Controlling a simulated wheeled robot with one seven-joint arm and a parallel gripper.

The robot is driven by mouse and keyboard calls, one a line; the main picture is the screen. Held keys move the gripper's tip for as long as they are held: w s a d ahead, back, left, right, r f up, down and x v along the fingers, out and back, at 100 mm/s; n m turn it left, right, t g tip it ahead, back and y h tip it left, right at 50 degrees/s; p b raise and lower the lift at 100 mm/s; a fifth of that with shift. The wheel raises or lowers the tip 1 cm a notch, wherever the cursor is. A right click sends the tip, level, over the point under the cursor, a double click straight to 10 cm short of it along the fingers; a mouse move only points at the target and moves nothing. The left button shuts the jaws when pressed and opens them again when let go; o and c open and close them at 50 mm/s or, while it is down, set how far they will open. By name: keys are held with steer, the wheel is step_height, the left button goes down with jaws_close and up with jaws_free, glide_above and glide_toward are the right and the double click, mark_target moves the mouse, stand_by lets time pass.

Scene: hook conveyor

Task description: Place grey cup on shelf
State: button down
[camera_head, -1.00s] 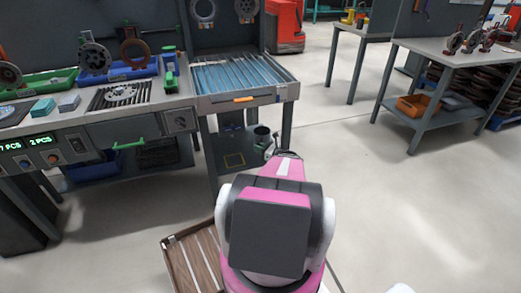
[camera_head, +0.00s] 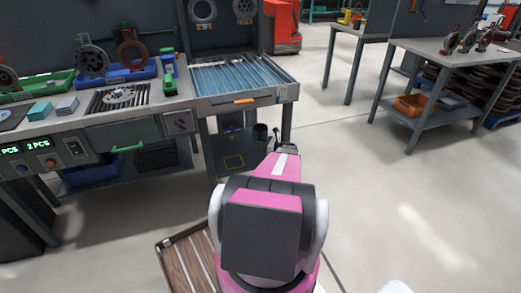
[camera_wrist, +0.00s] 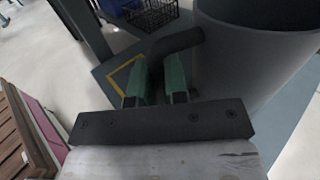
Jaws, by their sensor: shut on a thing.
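The grey cup (camera_wrist: 250,60) fills the upper right of the wrist view, with its curved handle (camera_wrist: 178,41) toward my gripper. It shows small and dark in the head view (camera_head: 260,132), upright. My gripper (camera_wrist: 155,78) has green-lined fingers shut on the handle. The shelf (camera_head: 226,147) is the low grey-blue board under the workbench, with a yellow square outline on it. In the wrist view the outline (camera_wrist: 122,76) lies left of the cup and is partly hidden by my fingers. The cup is over or beside the shelf's right part; I cannot tell whether its base touches.
A bench leg (camera_head: 286,125) stands right of the cup, and another leg (camera_wrist: 85,28) shows in the wrist view. The bench top with a blue roller tray (camera_head: 243,77) is above the shelf. A black wire basket (camera_wrist: 152,14) lies beyond.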

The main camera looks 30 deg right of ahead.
steer(key=f, duration=0.4)
steer(key=shift+w+d+f, duration=0.15)
steer(key=shift+d+f, duration=0.15)
steer(key=shift+d, duration=0.1)
steer(key=c, duration=1.1)
jaws_free()
steer(key=shift+c, duration=0.2)
steer(key=shift+r, duration=0.1)
